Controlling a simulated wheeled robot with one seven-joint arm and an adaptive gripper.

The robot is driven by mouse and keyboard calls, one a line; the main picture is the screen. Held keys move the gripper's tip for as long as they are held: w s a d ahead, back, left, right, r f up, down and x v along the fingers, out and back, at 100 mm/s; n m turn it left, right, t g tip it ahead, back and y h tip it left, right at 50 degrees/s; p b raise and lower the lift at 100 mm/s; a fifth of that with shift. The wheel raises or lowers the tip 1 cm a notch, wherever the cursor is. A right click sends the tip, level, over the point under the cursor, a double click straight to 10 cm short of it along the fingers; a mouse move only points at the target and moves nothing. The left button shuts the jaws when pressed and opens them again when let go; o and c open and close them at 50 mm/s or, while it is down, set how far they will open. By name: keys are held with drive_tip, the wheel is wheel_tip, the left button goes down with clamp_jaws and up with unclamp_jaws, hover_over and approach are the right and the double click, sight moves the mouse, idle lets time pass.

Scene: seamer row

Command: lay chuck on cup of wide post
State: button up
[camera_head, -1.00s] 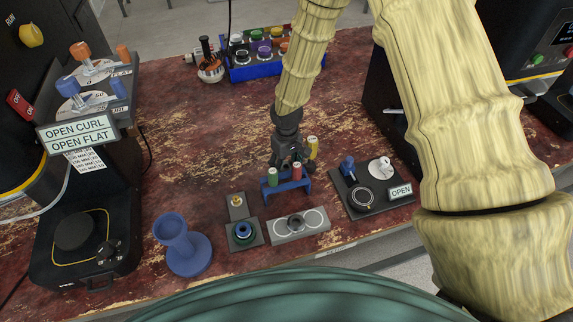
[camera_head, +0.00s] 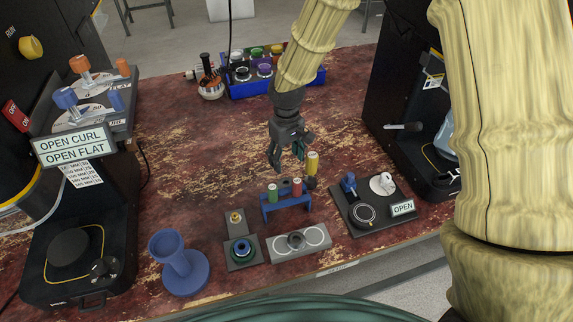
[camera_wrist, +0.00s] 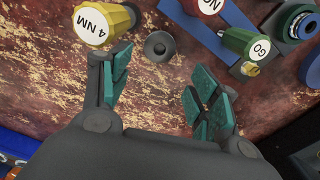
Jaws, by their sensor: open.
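My gripper (camera_head: 289,160) is open and empty above the table, behind the blue rack. In the wrist view its teal-padded fingers (camera_wrist: 157,78) stand wide apart with bare table between them. A blue post (camera_head: 180,264) with a cup-like flared top and a broad round base stands at the front left; its cup looks empty. I cannot tell for certain which part is the chuck. Round parts with coloured rings sit in the blue crate (camera_head: 250,90). A round part with a blue-green ring (camera_head: 241,250) sits on a dark plate.
The blue rack (camera_head: 288,204) holds a green and a red gauge. A yellow "4 NM" tool (camera_head: 313,161) stands behind it, near a small grey round piece (camera_wrist: 160,46). A grey block (camera_head: 297,243) and an "OPEN" fixture (camera_head: 370,205) are in front. Black machines flank the table.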

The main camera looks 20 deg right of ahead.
drive_tip(key=shift+o, duration=0.4)
drive_tip(key=shift+r, duration=0.25)
drive_tip(key=m+g+b, duration=0.2)
drive_tip(key=m+b, duration=0.6)
drive_tip(key=b, duration=0.1)
hover_over(286, 185)
drive_tip(key=w, duration=0.1)
drive_tip(key=shift+y, duration=0.3)
drive_tip(key=f, duration=0.6)
drive_tip(key=shift+d+f, duration=0.35)
drive_tip(key=shift+f, duration=0.05)
drive_tip(key=shift+s+a+f, duration=0.1)
drive_tip(key=shift+s+f, duration=0.05)
drive_tip(key=shift+f, duration=0.7)
drive_tip(key=shift+s+a+f, duration=0.1)
drive_tip(key=shift+s+f, duration=0.1)
drive_tip(key=shift+f, duration=0.65)
drive_tip(key=shift+s+a+f, duration=0.1)
drive_tip(key=shift+s+f, duration=0.05)
drive_tip(key=shift+f, duration=0.7)
drive_tip(key=c, duration=1.1)
drive_tip(key=shift+r, duration=0.15)
